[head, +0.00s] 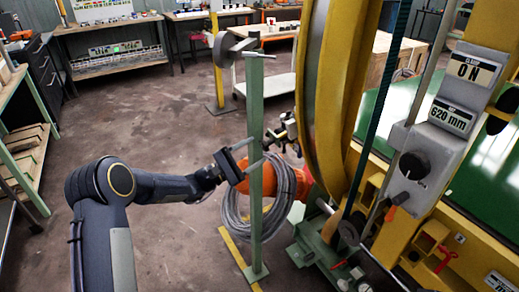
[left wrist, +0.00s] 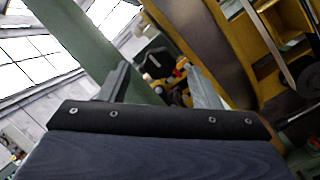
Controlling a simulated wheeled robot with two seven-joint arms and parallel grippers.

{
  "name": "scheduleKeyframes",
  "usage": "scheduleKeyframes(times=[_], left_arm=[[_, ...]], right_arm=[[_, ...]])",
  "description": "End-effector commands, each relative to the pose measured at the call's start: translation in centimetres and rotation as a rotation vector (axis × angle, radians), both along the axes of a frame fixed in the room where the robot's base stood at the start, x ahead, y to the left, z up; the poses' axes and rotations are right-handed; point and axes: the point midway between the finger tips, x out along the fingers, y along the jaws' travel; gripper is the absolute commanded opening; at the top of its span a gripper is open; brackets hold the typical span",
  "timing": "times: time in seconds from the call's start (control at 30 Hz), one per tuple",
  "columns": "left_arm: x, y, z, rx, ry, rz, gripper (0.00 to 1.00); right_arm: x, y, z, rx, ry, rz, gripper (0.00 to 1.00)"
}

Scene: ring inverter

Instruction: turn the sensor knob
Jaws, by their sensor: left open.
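A small dark device with round, knob-like parts (head: 283,132) sits beside the yellow ring in the head view. In the left wrist view, a dark round knob (left wrist: 158,62) shows beyond and between the fingertips, with small yellow and red parts below it. I cannot tell for sure that it is the sensor knob. My left gripper (head: 257,153) is open and empty, at the green post and short of the device. Its two fingers also show in the left wrist view (left wrist: 156,75), apart from the knob. My right gripper is not in view.
The green post (head: 256,105) stands close by the left fingers, with a wire coil (head: 236,212) behind it. The big yellow ring (head: 340,90) rises to the right. A grey control box (head: 440,140) carries another black knob (head: 414,165). Floor at left is clear.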

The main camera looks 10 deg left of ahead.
Motion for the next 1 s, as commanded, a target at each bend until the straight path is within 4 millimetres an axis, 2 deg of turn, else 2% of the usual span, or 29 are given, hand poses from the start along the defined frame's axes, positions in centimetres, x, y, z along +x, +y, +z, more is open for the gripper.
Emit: scheduleKeyframes(times=[0.03,0.2,0.53,0.87,1.0], left_arm=[[0.4,-0.7,0.2,0.002,-0.001,-0.002,0.57],[1.3,-2.0,0.7,0.001,0.001,-0.001,0.57],[1.5,-2.3,0.8,0.001,0.001,0.0,0.57],[1.5,-2.3,0.8,0.002,0.001,-0.001,0.14],[1.5,-2.3,0.7,0.004,-0.002,0.0,0.13]], right_arm=[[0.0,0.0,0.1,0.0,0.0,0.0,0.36],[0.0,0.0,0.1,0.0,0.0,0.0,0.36],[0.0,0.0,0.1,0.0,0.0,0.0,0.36],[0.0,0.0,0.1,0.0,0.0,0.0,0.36],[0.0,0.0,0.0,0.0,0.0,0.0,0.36]])
